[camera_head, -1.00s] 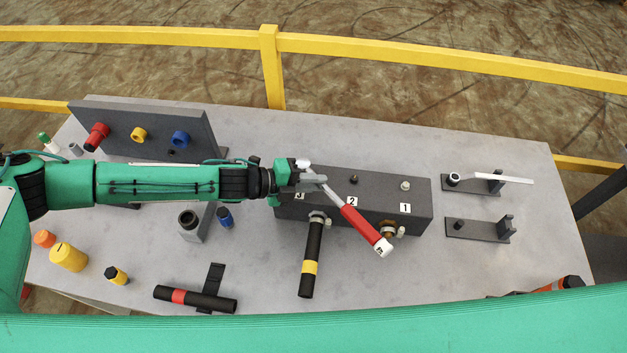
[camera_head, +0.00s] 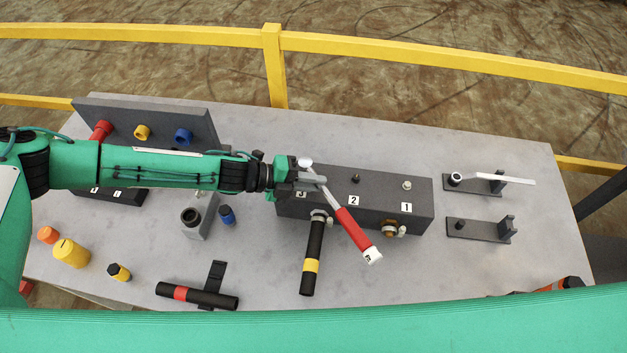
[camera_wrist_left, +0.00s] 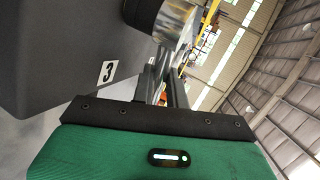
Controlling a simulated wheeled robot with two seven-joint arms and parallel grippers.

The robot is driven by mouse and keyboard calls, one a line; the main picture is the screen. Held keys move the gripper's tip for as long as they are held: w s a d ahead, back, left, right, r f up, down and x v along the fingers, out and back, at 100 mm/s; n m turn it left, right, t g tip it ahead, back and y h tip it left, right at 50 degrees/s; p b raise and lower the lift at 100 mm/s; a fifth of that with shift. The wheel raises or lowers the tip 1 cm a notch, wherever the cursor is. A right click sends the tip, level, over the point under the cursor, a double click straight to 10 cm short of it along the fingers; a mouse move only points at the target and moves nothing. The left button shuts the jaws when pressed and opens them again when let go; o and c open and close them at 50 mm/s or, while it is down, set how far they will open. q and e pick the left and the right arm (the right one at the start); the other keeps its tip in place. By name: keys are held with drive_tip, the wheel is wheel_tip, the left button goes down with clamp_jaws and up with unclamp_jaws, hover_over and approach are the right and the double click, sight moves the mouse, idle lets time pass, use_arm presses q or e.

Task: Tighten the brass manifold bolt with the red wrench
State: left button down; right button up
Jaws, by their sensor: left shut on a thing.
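The red wrench (camera_head: 352,229) lies slantwise over the dark manifold block (camera_head: 382,188) in the head view. Its pale head is over the block's top by label 3, and its red handle reaches past the front edge. My left gripper (camera_head: 314,180) is shut on the wrench's grey shaft, close to the head. No brass bolt shows clearly there; the wrench head and gripper cover that spot. The left wrist view shows the gripper fingers (camera_wrist_left: 165,85) beside the block. My right gripper is out of view.
A black tube with a yellow band (camera_head: 311,262) sticks out from the block's front. A silver bolt (camera_head: 406,185) and a dark bolt (camera_head: 356,179) stand on its top. Two dark holders (camera_head: 476,230) are at the right, one with a pale wrench (camera_head: 505,179). The front right table is mostly clear.

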use_arm(q)
drive_tip(key=shift+a+m+g, duration=0.4)
drive_tip(key=shift+m+g, duration=0.3)
drive_tip(key=shift+g, duration=0.1)
drive_tip(key=shift+s+f, duration=0.1)
drive_tip(key=shift+d+n+t, duration=0.15)
drive_tip(key=shift+n+t, duration=0.15)
drive_tip(key=shift+r+p, duration=0.75)
drive_tip(key=shift+p, duration=0.05)
drive_tip(key=shift+r+p, duration=1)
drive_tip(key=shift+r, duration=0.3)
wheel_tip(320, 180, up, 2)
drive_tip(key=shift+r+p, duration=0.1)
drive_tip(key=shift+p, duration=0.75)
